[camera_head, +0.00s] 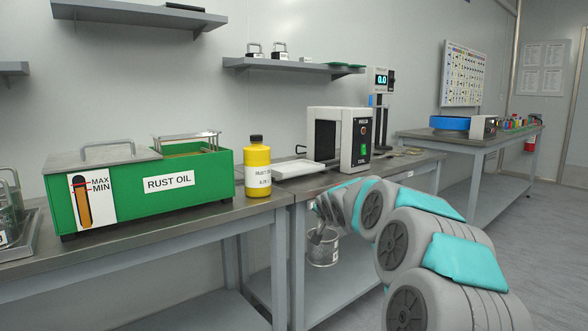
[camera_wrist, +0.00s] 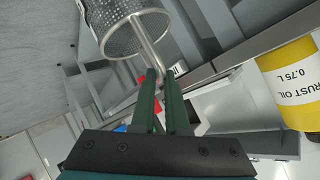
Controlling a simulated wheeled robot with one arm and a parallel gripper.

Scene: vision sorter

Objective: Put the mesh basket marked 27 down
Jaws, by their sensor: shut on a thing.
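My gripper (camera_wrist: 161,82) is shut on the handle of a round mesh basket (camera_wrist: 128,32) in the wrist view. The basket also shows in the head view (camera_head: 323,249), hanging below my gripper in front of the bench's front edge, above the lower shelf level. It looks clear of the bench top. A pale label is on its side, but I cannot read the number. The fingers are mostly hidden by my arm in the head view.
A green RUST OIL tank (camera_head: 150,189) and a yellow bottle (camera_head: 257,168) stand on the left bench. A white tray (camera_head: 299,169) sits before a grey machine (camera_head: 353,155) behind my arm.

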